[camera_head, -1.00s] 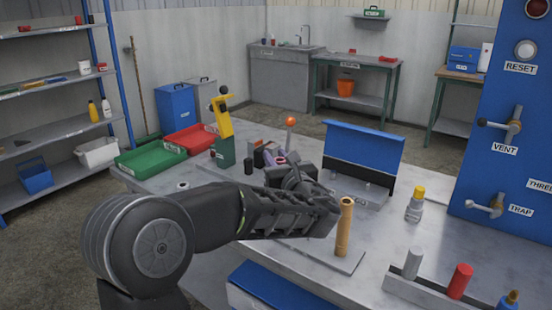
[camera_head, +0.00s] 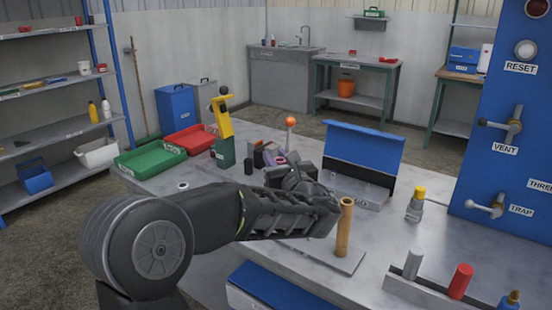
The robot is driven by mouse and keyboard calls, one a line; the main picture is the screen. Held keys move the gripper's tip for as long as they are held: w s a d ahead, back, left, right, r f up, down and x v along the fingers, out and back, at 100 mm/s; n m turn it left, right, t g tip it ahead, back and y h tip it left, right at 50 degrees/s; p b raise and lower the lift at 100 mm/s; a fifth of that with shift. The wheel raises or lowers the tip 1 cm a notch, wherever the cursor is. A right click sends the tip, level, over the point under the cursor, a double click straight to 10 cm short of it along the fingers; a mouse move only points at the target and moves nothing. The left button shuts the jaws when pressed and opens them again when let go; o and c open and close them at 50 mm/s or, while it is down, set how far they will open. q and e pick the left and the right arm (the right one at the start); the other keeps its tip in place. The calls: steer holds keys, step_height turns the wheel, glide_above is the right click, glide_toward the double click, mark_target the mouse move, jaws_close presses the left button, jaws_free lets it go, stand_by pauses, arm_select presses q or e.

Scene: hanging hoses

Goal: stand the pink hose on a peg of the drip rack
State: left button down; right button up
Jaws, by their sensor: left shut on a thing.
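My left gripper (camera_head: 285,170) reaches over the table in the middle of the view, turned away from the camera, with its fingers mostly hidden behind its own wrist. A small mauve-pink piece (camera_head: 274,158) shows at the far side of the fingers; it looks like part of the pink hose, the rest being hidden. A tan tube (camera_head: 344,230) stands upright on a flat grey plate (camera_head: 350,262), right of my wrist. This looks like the drip rack; my arm hides its left part, so I cannot see any free peg. My right gripper is not in view.
A blue-backed clear bin (camera_head: 362,150) stands behind the gripper. A yellow-capped bottle (camera_head: 416,205) and a holder with grey, red (camera_head: 460,281) and blue cylinders are at right. A green stand with a yellow top (camera_head: 224,130) and red and green trays are at back left.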

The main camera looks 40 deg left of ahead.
arm_select(q)
steer(key=shift+f+b, duration=2.05)
steer(key=shift+f, duration=0.25)
steer(key=c, duration=1.1)
jaws_free()
steer(key=shift+r, duration=0.1)
steer(key=v, duration=0.8)
